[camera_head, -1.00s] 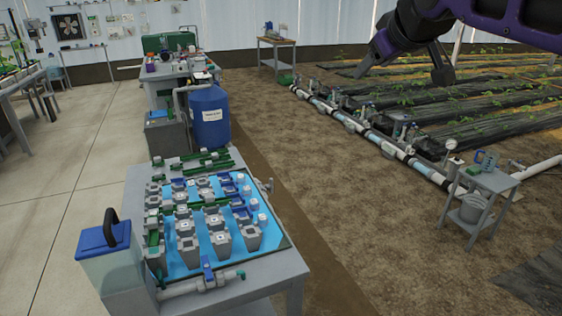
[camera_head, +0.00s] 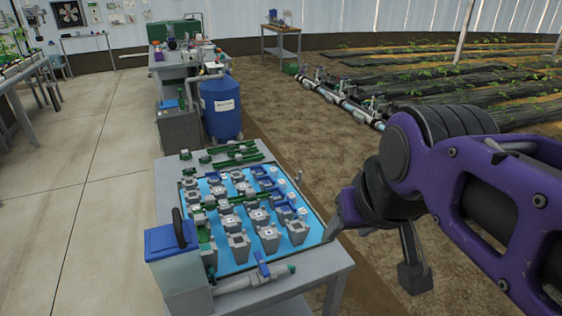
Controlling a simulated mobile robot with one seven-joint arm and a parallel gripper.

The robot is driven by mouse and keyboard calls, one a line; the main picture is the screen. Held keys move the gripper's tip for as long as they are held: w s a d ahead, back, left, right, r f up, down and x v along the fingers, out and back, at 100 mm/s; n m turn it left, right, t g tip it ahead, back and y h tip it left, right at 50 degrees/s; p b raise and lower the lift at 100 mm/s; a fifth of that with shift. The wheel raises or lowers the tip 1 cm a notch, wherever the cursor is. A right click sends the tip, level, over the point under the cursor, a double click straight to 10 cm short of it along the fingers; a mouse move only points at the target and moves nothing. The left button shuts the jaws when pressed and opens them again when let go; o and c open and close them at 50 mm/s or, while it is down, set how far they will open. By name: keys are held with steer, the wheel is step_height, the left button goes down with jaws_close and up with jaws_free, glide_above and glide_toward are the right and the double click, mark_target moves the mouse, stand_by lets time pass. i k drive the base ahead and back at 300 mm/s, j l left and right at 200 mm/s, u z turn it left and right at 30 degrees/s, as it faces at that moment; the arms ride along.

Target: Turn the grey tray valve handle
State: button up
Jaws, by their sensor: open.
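A shallow tray with a blue floor (camera_head: 232,268) lies on a grey table and holds rows of grey pots. A valve with a blue handle (camera_head: 262,263) sits on a grey pipe (camera_head: 248,281) along the tray's near side. A small grey fitting (camera_head: 298,177) stands at the tray's right edge; I cannot tell which of the two is the grey tray valve. My gripper (camera_head: 374,258) is open and empty, fingers pointing down, at the table's right side. One finger overlaps the tray's right corner in the picture. I see no contact with either fitting.
Behind the table are a blue barrel (camera_head: 221,108) and a cluttered bench. Concrete floor (camera_head: 80,200) is clear on the left; bare soil lies on the right.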

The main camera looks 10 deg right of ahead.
mark_target(300, 178)
steer(key=k+j+u, duration=0.2)
steer(key=k, duration=0.4)
steer(key=l+u, duration=0.2)
steer(key=u, duration=1)
steer(key=l+u, duration=0.15)
steer(key=l, duration=4.05)
steer(key=k+l, duration=0.4)
steer(key=k, duration=0.05)
